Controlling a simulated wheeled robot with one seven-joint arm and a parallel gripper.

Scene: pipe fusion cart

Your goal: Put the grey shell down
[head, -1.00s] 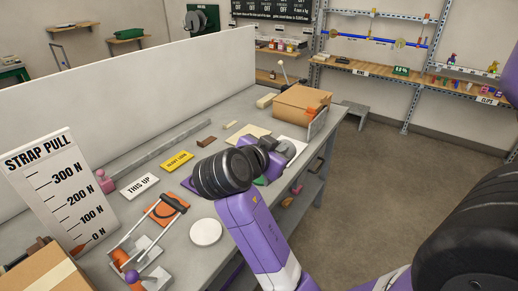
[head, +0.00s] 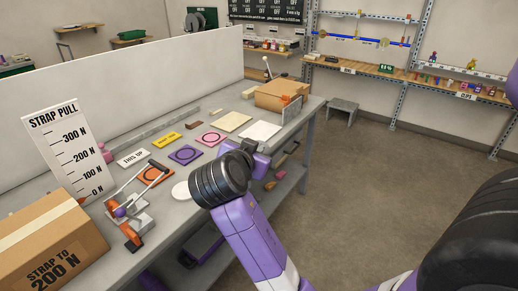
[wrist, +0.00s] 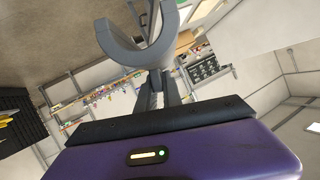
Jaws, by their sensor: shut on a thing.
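The grey shell (wrist: 139,59), a curved half-ring piece, is between the fingertips of my gripper (wrist: 160,78) in the wrist view. My gripper is shut on it and holds it up, with open space around it. In the head view my dark wrist and purple arm cover most of the gripper, and I cannot make out the shell there. The arm's end is at the front edge of the grey bench (head: 220,178), to the right of the coloured pads.
Cardboard boxes stand at left (head: 45,240) and far right (head: 280,95).

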